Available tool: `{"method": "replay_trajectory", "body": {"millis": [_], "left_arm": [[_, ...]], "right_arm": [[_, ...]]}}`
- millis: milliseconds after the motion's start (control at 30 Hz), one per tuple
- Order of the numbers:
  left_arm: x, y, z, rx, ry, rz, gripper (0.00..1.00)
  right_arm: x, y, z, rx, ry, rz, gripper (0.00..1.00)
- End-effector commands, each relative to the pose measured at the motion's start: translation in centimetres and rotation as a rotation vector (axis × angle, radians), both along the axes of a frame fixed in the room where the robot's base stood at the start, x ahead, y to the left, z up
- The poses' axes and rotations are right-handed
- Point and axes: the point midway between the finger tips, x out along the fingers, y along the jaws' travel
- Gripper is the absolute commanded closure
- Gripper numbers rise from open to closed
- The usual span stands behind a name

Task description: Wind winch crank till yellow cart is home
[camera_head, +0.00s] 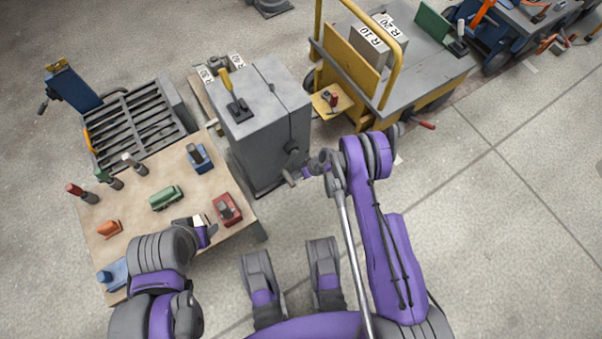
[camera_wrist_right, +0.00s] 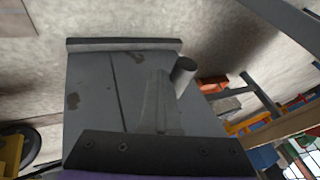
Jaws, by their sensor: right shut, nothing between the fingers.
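The grey winch box (camera_head: 262,105) stands in the middle of the head view. Its dark crank (camera_head: 294,158) is on the right side, with a reddish grip (camera_head: 289,178) hanging low. My right gripper (camera_head: 307,172) is shut and empty, just right of the crank; I cannot tell if it touches. In the right wrist view the box (camera_wrist_right: 90,95) fills the middle, with the gripper fingers (camera_wrist_right: 157,100) in front and a dark cylinder end beside them. The yellow cart (camera_head: 349,65) stands at upper right. My left gripper (camera_head: 207,229) is over the bench's right edge, its jaws unclear.
A wooden bench (camera_head: 135,205) at left holds several tools and coloured blocks. A slatted rack (camera_head: 135,120) stands behind it. Weight blocks (camera_head: 372,45) sit on the cart. A blue cart (camera_head: 505,35) is at far upper right. The floor at right is clear.

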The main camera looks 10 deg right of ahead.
Motion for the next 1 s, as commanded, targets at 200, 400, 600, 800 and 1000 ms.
{"method": "replay_trajectory", "body": {"millis": [200,400,600,800,1000], "left_arm": [[-0.04,0.00,0.04,0.000,0.000,0.000,0.41],[-0.04,0.00,0.06,0.000,0.000,0.000,0.41],[-0.04,0.00,0.07,0.000,0.000,0.000,0.41],[-0.04,0.00,0.07,0.000,0.000,0.000,0.41],[-0.04,0.00,0.07,0.000,0.000,0.000,0.41]], "right_arm": [[0.02,0.57,0.41,0.006,-0.003,-0.002,1.00],[0.00,0.79,0.62,0.007,-0.005,-0.005,1.00],[0.00,0.86,0.70,0.008,-0.005,-0.006,1.00],[0.01,0.83,0.72,0.008,-0.005,-0.006,1.00],[0.03,0.80,0.72,0.008,-0.005,-0.007,1.00]]}}
